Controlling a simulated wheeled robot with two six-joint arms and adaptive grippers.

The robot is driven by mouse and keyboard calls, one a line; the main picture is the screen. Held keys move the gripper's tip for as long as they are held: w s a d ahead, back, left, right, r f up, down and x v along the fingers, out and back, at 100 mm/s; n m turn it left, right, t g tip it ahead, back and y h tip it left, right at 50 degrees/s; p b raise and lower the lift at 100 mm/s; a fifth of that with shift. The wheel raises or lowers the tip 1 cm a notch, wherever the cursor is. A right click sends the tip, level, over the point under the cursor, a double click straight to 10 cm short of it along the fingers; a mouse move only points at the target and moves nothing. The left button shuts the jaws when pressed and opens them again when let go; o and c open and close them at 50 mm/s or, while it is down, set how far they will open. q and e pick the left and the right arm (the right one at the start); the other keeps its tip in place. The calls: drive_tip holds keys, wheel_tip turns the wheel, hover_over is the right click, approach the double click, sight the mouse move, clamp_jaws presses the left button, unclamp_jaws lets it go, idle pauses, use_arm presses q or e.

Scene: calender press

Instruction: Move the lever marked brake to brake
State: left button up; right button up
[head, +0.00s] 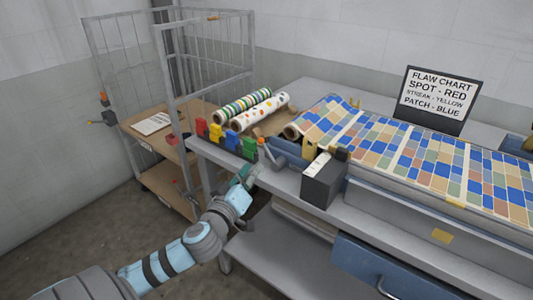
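A small lever (268,152) with an orange knob and grey arm stands at the left end of the press bench (285,182). I cannot read a brake mark on it, so I cannot tell for sure that it is the brake lever. Beside it on the right is a dark grey box (321,186) with a pale label on top, too small to read. My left gripper (246,176) is just left of and below the lever, at the bench's front edge, and looks apart from it. Its fingers are small and partly hidden by its own body. My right gripper is out of view.
Red, blue, yellow and green blocks (216,134) line the bench's left end, before two patterned rolls (244,105). Patterned cloth (400,150) covers the press. A flaw chart sign (436,95) stands behind. A wire cage trolley (127,120) is at left. A blue drawer (380,270) sits below.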

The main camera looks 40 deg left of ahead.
sight(267, 153)
use_arm(q)
drive_tip(key=x, duration=1.1)
drive_tip(key=shift+f, duration=0.15)
drive_tip(key=shift+c, duration=0.6)
clamp_jaws()
